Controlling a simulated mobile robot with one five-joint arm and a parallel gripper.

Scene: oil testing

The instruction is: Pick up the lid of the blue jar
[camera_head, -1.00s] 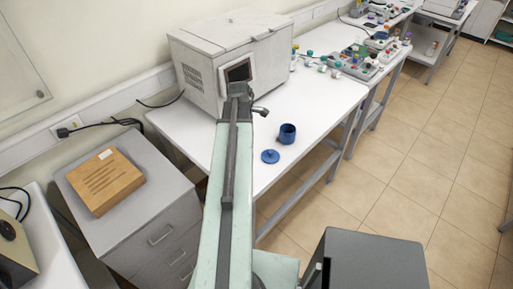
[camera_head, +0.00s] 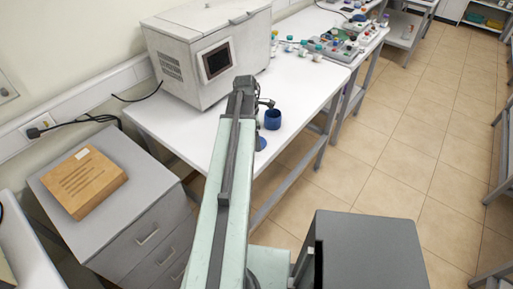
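The open blue jar (camera_head: 272,120) stands on the white table near its front edge, right of my arm. Its blue lid (camera_head: 261,143) lies on the table just in front of the jar, off it. Only the lid's right part shows; my arm covers the rest. My gripper (camera_head: 264,102) is at the far end of my outstretched arm, beyond the lid and close to the jar in the picture. Its fingers are small and mostly hidden by the wrist, so I cannot tell their opening or whether anything is between them.
A white boxy machine (camera_head: 205,58) with a dark screen stands on the table (camera_head: 186,126) behind my arm. Several small bottles and devices (camera_head: 340,40) stand farther right. Tiled floor is open at right.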

